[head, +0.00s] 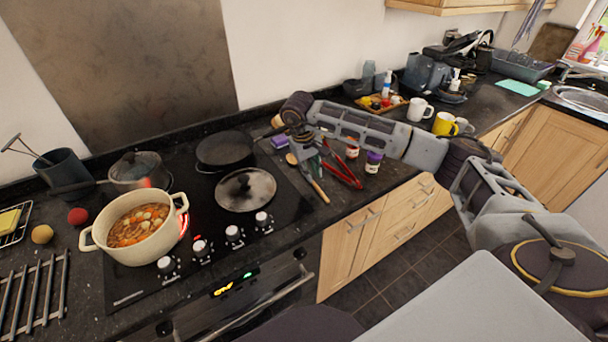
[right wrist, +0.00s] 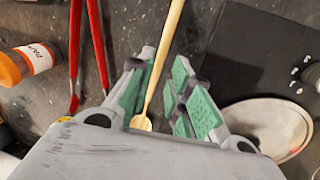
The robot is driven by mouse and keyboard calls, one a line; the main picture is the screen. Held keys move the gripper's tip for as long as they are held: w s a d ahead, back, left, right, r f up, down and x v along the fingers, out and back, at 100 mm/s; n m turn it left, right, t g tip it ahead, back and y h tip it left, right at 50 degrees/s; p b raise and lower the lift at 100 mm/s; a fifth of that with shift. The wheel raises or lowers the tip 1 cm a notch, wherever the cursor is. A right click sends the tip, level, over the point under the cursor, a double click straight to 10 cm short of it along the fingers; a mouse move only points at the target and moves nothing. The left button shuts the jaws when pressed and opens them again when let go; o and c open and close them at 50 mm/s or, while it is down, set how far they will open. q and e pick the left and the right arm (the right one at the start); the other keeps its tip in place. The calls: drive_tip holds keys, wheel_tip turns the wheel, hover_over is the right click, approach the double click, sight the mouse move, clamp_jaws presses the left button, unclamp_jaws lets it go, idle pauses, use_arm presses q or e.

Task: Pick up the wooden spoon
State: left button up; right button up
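The wooden spoon (head: 319,191) lies on the dark counter between the hob and a pair of red tongs. In the right wrist view the spoon (right wrist: 166,62) runs from the top edge down between my fingers, with its bowl low near the gripper's base. My right gripper (head: 306,163) is over the spoon and hides part of it in the head view. In the right wrist view the right gripper (right wrist: 164,72) is open, with green pads on either side of the handle and gaps visible. My left gripper is not in view.
Red tongs (head: 343,170) lie just right of the spoon. Spice jars (head: 373,162) stand beyond them. The black hob (head: 210,215) with a lid (head: 245,188) and a soup pot (head: 133,228) is to the left.

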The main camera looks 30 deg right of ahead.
sight(314, 184)
drive_tip(key=shift+f, duration=0.1)
drive_tip(key=shift+s+d+f+b, duration=0.15)
drive_tip(key=shift+f+b, duration=0.4)
drive_tip(key=shift+f, duration=0.35)
drive_tip(key=shift+d+f+b, duration=0.15)
drive_tip(key=shift+f+b, duration=0.2)
drive_tip(key=shift+f, duration=0.35)
drive_tip(key=shift+d+f+b, duration=0.1)
drive_tip(key=shift+f+b, duration=0.25)
drive_tip(key=shift+f, duration=0.5)
drive_tip(key=shift+c, duration=0.4)
clamp_jaws()
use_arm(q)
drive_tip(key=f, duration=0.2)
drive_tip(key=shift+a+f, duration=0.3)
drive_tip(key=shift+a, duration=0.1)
